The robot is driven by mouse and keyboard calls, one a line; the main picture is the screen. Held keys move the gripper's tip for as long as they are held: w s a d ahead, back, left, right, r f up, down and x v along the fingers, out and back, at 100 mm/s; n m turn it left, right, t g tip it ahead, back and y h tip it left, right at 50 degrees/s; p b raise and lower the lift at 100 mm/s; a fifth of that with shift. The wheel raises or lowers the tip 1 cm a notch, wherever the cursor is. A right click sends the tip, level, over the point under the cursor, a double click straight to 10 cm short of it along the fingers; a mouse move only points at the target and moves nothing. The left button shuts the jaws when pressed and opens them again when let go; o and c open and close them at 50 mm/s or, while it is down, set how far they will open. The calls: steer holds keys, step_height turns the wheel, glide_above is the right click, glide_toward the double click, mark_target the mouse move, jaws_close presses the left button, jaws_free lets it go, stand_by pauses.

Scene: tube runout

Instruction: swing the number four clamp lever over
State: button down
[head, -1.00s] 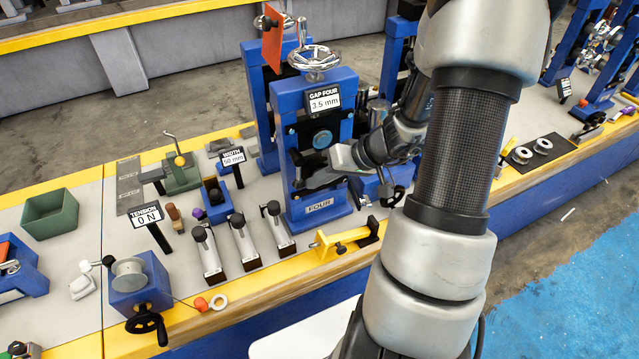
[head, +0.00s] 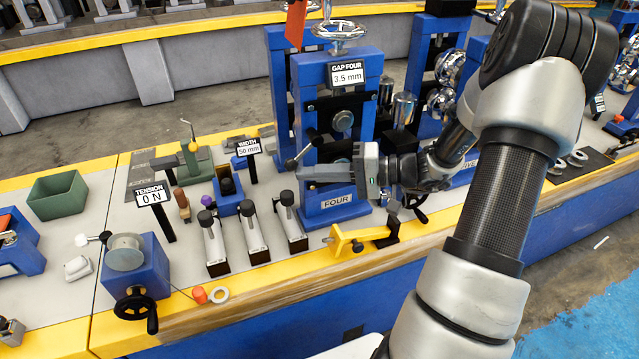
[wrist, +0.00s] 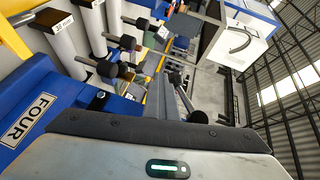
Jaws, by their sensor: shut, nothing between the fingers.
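The number four stand (head: 322,202) is a blue frame labelled FOUR, with a "GAP FOUR 3.5 mm" sign (head: 347,75). Its clamp lever (head: 302,153) has a metal rod and a black knob. The rod slants down and left from a dark pivot on the stand's front, left of a round disc. My gripper (head: 302,173) is shut and empty, pointing left across the stand's front. Its fingertips are just below the knob; I cannot tell whether they touch it. In the wrist view the shut fingers (wrist: 178,100) show beside a dark knob on a rod, probably this lever.
Three grey cylinders with dark knobs (head: 252,228) stand left of the stand. A yellow bracket (head: 350,240) lies at the bench's front edge. A handwheel (head: 340,30) tops the stand. A tension unit (head: 135,275) is at the lower left.

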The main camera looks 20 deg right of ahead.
mark_target(293, 168)
steer(key=a+m+t+y, duration=0.1)
steer(key=a+r+m+t+y+b, duration=0.1)
steer(key=y, duration=0.1)
steer(key=shift+a+r+y, duration=0.25)
steer(key=shift+r+y, duration=0.05)
steer(key=shift+a+r, duration=0.25)
steer(key=shift+a, duration=0.1)
stand_by(0.5)
